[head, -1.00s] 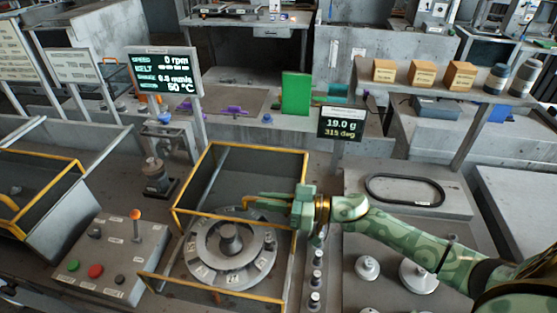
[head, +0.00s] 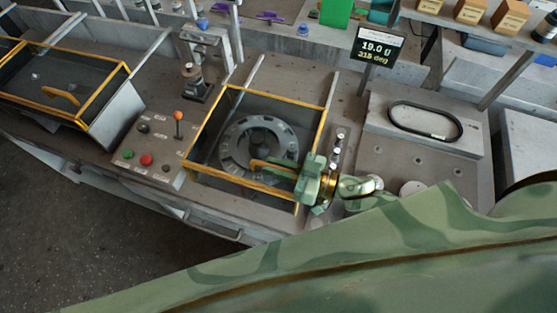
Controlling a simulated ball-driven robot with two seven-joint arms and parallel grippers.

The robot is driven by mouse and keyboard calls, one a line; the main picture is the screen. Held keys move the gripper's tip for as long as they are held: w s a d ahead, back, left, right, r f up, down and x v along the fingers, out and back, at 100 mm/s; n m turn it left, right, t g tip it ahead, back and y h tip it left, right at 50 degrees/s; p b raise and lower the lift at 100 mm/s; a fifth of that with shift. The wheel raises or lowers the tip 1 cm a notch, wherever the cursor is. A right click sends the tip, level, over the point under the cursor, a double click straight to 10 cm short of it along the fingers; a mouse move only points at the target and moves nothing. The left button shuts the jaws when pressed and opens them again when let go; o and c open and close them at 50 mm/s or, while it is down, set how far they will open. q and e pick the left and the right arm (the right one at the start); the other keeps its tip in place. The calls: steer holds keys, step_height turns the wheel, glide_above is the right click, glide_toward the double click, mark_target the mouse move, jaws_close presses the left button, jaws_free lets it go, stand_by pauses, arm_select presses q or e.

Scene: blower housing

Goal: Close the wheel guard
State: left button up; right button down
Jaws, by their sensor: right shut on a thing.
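The wheel guard (head: 215,118) is a clear panel in a yellow frame. It lies down over the grey round wheel (head: 236,135), which shows through it. I cannot tell whether its front edge rests fully on the housing. My right gripper (head: 297,174) is at the guard's front right, shut on the yellow guard handle (head: 265,165). The fingertips are partly hidden by the gripper body. My left gripper is not in view.
A control box (head: 150,148) with an orange-topped lever and buttons stands left of the guard. A second yellow-framed guard (head: 75,50) is farther left. A display (head: 378,45) and a tray with a black belt (head: 425,120) stand right.

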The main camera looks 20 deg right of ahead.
steer(key=shift+s+a+f, duration=0.1)
steer(key=shift+s, duration=0.1)
steer(key=c, duration=1.5)
jaws_free()
steer(key=shift+o, duration=0.2)
steer(key=shift+s+a, duration=0.1)
steer(key=shift+s, duration=0.05)
steer(key=b+v, duration=0.1)
steer(key=v, duration=1.5)
steer(key=shift+b, duration=0.3)
steer(key=shift+s, duration=0.1)
